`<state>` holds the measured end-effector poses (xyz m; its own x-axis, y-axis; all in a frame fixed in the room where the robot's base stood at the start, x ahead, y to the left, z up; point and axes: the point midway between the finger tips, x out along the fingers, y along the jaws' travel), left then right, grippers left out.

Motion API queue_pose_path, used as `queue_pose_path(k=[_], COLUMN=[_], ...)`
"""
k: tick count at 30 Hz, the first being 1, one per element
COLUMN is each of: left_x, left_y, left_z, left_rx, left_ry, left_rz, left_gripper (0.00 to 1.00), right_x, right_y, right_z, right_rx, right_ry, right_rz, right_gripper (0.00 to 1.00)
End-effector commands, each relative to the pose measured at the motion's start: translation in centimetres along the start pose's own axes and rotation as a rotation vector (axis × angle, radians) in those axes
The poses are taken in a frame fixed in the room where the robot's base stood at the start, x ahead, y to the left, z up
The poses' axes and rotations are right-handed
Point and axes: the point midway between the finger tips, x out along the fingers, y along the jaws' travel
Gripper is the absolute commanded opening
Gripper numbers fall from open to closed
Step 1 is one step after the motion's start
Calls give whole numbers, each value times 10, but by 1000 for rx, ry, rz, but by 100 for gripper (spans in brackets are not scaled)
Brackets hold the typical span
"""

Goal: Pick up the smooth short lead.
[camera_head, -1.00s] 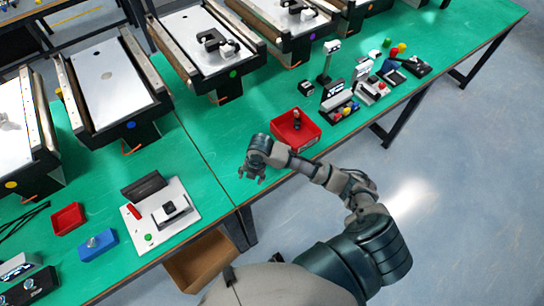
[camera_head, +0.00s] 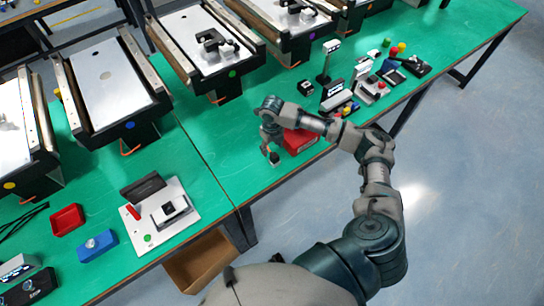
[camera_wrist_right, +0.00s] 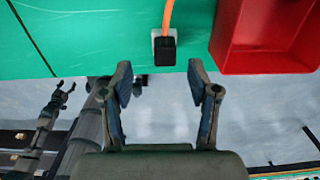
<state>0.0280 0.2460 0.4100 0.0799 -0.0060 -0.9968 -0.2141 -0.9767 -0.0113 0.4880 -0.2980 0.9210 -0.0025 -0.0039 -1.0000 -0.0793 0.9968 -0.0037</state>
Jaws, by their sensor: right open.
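In the right wrist view an orange lead (camera_wrist_right: 167,15) runs down from the top edge to a black block (camera_wrist_right: 165,50) on a small white piece, on the green table. I cannot tell whether it is the smooth short lead. My right gripper (camera_wrist_right: 160,80) is open and empty, its fingers spread to either side below that block, apart from it. In the head view my right gripper (camera_head: 271,156) hangs over the table left of a red bin (camera_head: 300,141). My left gripper (camera_wrist_right: 62,92) shows small at the left of the wrist view, its opening unclear.
The red bin (camera_wrist_right: 265,60) stands close right in the wrist view. Mini conveyors (camera_head: 110,85) line the back. A white board with a device (camera_head: 170,212) and a blue block (camera_head: 97,245) lie left. Several small devices (camera_head: 365,85) stand right. The green table between is clear.

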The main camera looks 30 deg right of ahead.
Motion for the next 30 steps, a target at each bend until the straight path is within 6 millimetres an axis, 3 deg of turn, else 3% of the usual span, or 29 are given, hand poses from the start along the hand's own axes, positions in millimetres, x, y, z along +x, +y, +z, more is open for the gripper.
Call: queue_pose_path(k=[8, 15, 24, 26, 30], left_x=[-1, -2, -1, -2, -2], left_y=[-1, 3, 3, 3, 2], left_z=[1, 0, 0, 0, 0], left_rx=[0, -2, -2, -2, -2], left_ry=[-1, 0, 0, 0, 0], left_rz=[-1, 4, 4, 3, 2], left_gripper=[67, 67, 67, 67, 67], right_x=[25, 61, 67, 67, 68], right_y=[-1, -1, -2, -2, -2], right_z=[1, 3, 3, 3, 3], right_rx=[2, 1, 1, 1, 1], right_ry=[1, 1, -2, -1, -1], right_rz=[0, -2, -2, -1, -1], right_gripper=[60, 60, 60, 48, 13])
